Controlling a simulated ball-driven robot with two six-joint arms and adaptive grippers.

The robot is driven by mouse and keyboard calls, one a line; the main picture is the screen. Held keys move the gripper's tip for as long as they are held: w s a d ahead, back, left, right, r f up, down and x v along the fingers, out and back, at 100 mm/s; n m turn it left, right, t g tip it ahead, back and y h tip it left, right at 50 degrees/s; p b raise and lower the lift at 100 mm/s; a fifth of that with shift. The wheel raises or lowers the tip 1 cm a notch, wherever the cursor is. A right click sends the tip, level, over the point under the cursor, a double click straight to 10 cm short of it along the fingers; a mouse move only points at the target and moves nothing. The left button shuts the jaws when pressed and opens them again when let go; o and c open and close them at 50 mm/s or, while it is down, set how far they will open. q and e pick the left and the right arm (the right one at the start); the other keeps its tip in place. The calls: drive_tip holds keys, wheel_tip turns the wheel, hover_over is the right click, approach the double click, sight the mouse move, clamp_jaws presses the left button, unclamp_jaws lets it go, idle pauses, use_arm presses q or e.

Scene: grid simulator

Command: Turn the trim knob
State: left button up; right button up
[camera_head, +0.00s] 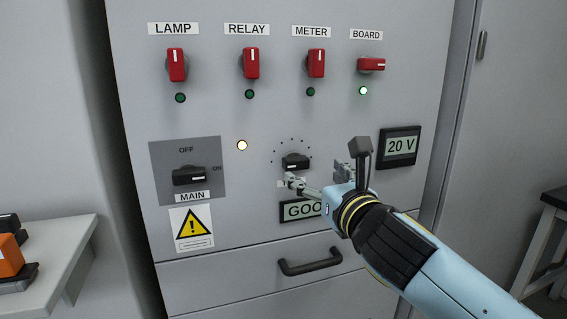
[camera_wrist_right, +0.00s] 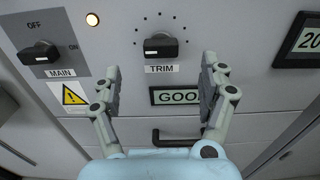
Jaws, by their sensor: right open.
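The trim knob (camera_head: 295,161) is black with a white mark and sits on the grey panel inside a ring of dots. It also shows in the right wrist view (camera_wrist_right: 161,46), above its TRIM label (camera_wrist_right: 162,69). My right gripper (camera_head: 318,177) is open, with nothing between its fingers. In the right wrist view its fingers (camera_wrist_right: 161,80) are spread wide, below and to either side of the knob, and do not appear to touch it. A small display (camera_head: 301,210) below the knob reads "GOO", its right end hidden by my gripper. My left gripper is not in view.
Red switches (camera_head: 251,63) line the top; the BOARD switch (camera_head: 371,65) lies sideways above a lit green lamp. The MAIN switch (camera_head: 189,175) is left of the knob. A 20 V display (camera_head: 400,147) is right. A drawer handle (camera_head: 310,263) juts out below.

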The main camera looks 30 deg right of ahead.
sight(299, 160)
drive_tip(key=x, duration=0.9)
drive_tip(key=shift+s, duration=0.1)
drive_tip(key=shift+w+d, duration=0.15)
drive_tip(key=shift+w, duration=0.15)
drive_tip(key=c, duration=1.2)
